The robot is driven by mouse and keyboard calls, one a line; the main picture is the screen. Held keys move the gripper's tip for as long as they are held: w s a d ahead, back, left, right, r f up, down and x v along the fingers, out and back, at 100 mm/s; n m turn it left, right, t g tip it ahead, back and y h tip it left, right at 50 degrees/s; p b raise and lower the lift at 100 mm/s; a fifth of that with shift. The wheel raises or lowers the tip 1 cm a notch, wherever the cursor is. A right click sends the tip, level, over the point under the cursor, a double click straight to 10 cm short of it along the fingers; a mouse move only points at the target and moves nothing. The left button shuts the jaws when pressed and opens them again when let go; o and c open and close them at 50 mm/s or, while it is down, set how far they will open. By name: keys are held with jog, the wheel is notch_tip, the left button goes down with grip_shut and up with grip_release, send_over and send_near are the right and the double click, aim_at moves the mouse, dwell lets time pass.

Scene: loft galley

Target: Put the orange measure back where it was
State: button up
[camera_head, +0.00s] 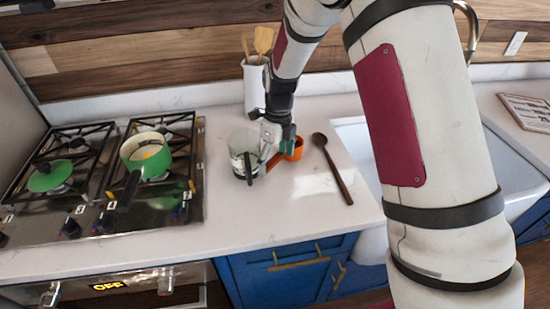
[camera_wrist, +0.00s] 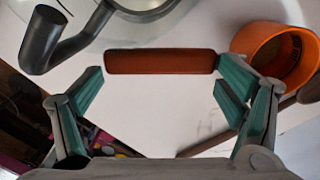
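The orange measure (camera_head: 297,151) sits on the white counter, with a round cup and a straight handle. In the wrist view its cup (camera_wrist: 261,38) is at the upper right, and its red-brown handle (camera_wrist: 160,62) runs left across the top middle. My gripper (camera_head: 275,143) is low over the counter at the measure. In the wrist view my gripper (camera_wrist: 158,88) is open, with its green fingers spread about as wide as the handle is long.
A clear jug (camera_head: 243,150) with a dark handle stands just left of my gripper. A dark wooden spoon (camera_head: 334,170) lies to the right, before the sink (camera_head: 362,148). A white utensil crock (camera_head: 254,84) stands behind. The stove with a green pot (camera_head: 150,165) is left.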

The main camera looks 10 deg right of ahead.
jog(key=shift+o, duration=0.2)
jog(key=shift+r, duration=0.15)
notch_tip(320, 180, up, 12)
jog(key=b, duration=0.1)
jog(key=shift+w+d+r+b, duration=0.15)
jog(key=shift+w+d+b, duration=0.1)
jog(key=shift+d+b, duration=0.15)
jog(key=s+d+r+n+t, duration=0.2)
jog(key=s+r+n, duration=0.4)
jog(key=s+n, duration=0.1)
jog(key=s+d+r+n+t, duration=0.1)
jog(key=s+d+r+n, duration=0.2)
jog(key=s+r+n, duration=0.35)
jog(key=s+d+n+t, duration=0.2)
jog(key=s+n, duration=1.1)
jog(key=shift+s+d+t+h, duration=0.2)
jog(key=shift+t+h, duration=0.1)
jog(key=shift+t, duration=0.1)
